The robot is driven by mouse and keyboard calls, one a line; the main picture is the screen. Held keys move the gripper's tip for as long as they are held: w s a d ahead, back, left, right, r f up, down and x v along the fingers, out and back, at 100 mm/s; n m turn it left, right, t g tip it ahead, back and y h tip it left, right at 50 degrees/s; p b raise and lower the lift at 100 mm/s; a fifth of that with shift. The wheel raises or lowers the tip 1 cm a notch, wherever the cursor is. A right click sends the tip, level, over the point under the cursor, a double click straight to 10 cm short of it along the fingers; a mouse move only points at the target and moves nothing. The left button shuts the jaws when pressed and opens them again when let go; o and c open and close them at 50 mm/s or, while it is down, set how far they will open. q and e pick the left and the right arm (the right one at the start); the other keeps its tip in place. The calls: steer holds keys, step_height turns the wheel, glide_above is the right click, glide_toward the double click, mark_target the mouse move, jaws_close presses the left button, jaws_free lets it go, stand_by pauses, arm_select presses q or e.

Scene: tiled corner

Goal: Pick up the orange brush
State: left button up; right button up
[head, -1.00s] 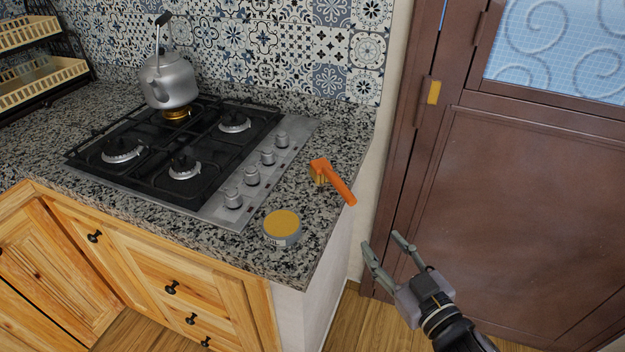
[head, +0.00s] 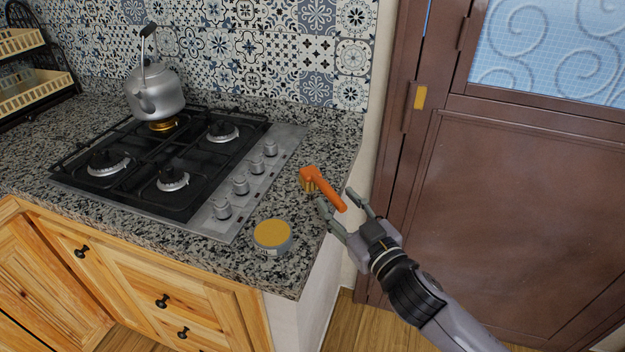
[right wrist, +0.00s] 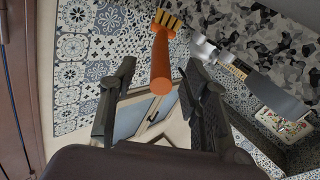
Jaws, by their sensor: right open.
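The orange brush (head: 325,187) lies on the granite counter near its right edge, its bristled head toward the stove and its handle pointing to the lower right. My right gripper (head: 340,207) is open, with its fingers on either side of the handle's end. In the right wrist view the brush (right wrist: 161,62) shows with its handle end toward me, between the two open fingers (right wrist: 158,88) or just beyond their tips. I cannot tell whether a finger touches it. My left gripper is not in view.
A round tin with a yellow top (head: 272,235) stands on the counter (head: 240,262) left of my right gripper. The gas stove (head: 130,165) with a kettle (head: 155,92) is farther left. A brown door (head: 530,200) is at the right.

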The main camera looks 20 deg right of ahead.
mark_target(327, 187)
steer(key=shift+f+b+x, duration=0.2)
steer(key=shift+b+x, duration=0.1)
steer(key=shift+x, duration=1.15)
steer(key=shift+f+b+x, duration=0.15)
steer(key=shift+b+x, duration=0.15)
steer(key=shift+x, duration=1.15)
steer(key=shift+d, duration=0.1)
jaws_close()
steer(key=shift+r, duration=0.1)
